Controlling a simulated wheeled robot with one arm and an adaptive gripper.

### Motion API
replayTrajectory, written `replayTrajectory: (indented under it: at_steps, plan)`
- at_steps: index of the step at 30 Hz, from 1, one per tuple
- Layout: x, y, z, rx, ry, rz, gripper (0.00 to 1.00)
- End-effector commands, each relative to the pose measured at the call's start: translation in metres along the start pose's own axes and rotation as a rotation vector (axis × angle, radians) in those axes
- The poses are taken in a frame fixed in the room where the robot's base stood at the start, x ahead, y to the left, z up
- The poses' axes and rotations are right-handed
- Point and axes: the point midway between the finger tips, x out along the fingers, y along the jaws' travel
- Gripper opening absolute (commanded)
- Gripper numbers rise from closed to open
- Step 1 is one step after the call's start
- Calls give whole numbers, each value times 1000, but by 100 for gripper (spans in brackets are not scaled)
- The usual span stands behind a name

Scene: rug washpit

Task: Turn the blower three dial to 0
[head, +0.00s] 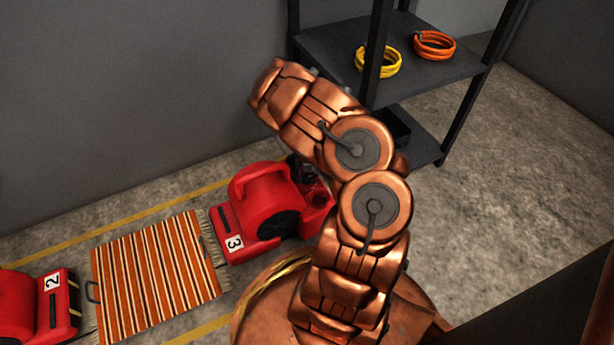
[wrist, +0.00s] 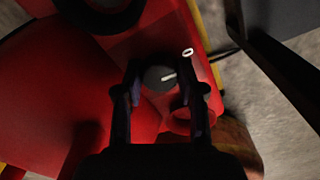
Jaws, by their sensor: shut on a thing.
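Blower three (head: 262,212) is the red blower with a white "3" label, standing on the floor left of my arm in the head view. In the wrist view its black dial (wrist: 155,76) sits on a red panel (wrist: 135,47), with a white pointer line directed to the right and slightly up. A white "0" mark (wrist: 187,52) is printed up and right of the dial. My gripper (wrist: 159,83) has one finger on each side of the dial and is shut on it. In the head view my arm hides most of the dial area.
A striped orange rug (head: 155,275) lies left of blower three. Another red blower labelled "2" (head: 30,310) is at the lower left. A dark shelf (head: 440,68) with a yellow hose (head: 378,73) and an orange hose (head: 434,57) stands behind. The concrete floor at right is clear.

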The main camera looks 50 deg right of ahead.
Motion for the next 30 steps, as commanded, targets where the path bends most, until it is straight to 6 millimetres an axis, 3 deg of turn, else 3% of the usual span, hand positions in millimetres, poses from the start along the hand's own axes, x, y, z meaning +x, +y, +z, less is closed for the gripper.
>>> replayTrajectory:
  at_steps: [22, 23, 30]
  plan:
    - [0, 0, 0, -86, -2, 0, 4]
    - [0, 0, 0, -86, -2, 0, 41]
    - [0, 0, 0, -86, -1, 0, 64]
